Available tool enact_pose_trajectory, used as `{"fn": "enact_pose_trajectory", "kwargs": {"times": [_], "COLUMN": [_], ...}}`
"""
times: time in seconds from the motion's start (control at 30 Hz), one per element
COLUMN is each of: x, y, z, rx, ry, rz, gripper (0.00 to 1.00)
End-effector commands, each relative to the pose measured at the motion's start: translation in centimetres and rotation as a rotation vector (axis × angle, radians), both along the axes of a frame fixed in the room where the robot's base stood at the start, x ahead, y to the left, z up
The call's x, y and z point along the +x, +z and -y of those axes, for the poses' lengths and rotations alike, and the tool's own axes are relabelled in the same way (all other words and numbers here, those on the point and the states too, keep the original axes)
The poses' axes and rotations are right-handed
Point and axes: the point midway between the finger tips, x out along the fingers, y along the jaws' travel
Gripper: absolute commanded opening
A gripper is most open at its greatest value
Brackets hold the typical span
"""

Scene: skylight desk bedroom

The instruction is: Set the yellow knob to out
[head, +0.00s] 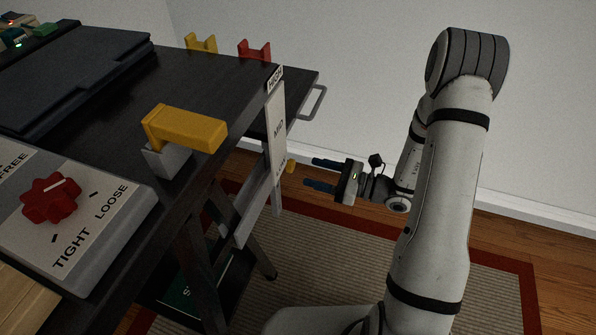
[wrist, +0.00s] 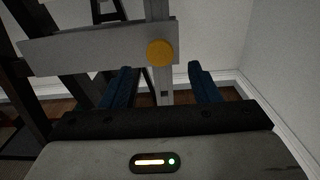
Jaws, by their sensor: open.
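The small round yellow knob (head: 290,167) sits low beside the upright white scale post (head: 278,130), which reads HIGH and MID. The knob also shows in the wrist view (wrist: 160,53), face-on against a grey bar and post. My gripper (head: 310,172) is open and empty, its two blue fingers pointing left at the knob with a gap before it. In the wrist view the fingers (wrist: 160,75) lie left and right of the knob's line. I cannot read a label marked out.
The dark desk (head: 215,75) fills the left. It bears a yellow lever (head: 190,128) on a grey base, a red knob (head: 50,198) on a TIGHT/LOOSE panel, and yellow (head: 202,43) and red (head: 254,51) brackets. A metal handle (head: 314,103) juts from its right edge.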

Motion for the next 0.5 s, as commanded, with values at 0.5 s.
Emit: {"fn": "enact_pose_trajectory", "kwargs": {"times": [0.5], "x": [1.9], "y": [0.0], "z": [-5.5], "rx": [-0.002], "ry": [0.003], "rz": [0.002], "gripper": [0.56]}}
